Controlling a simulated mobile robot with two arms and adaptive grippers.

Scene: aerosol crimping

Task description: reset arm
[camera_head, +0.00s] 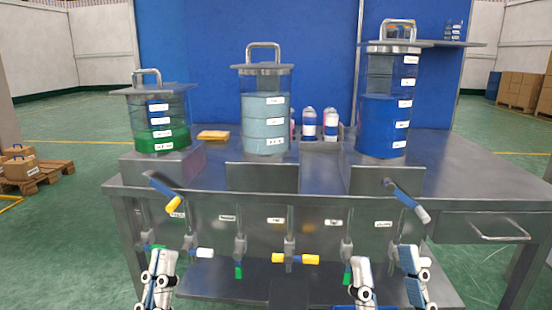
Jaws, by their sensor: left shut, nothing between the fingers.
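My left gripper (160,262) is at the bottom left of the head view, its fingers together and empty. It is in front of the table's lower front, below a white-tipped valve handle (201,253). My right gripper (388,268) is at the bottom right, its two fingers spread apart with no object seen between them. Both grippers are below the tabletop in the picture. The lower parts of both are cut off by the frame edge.
The metal table (460,180) carries a green-liquid tank (158,120), a light-blue tank (265,115) and a dark-blue tank (385,125). Small bottles stand in a holder (320,146). Several valves with coloured handles hang along the front. A drawer (495,228) is at right.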

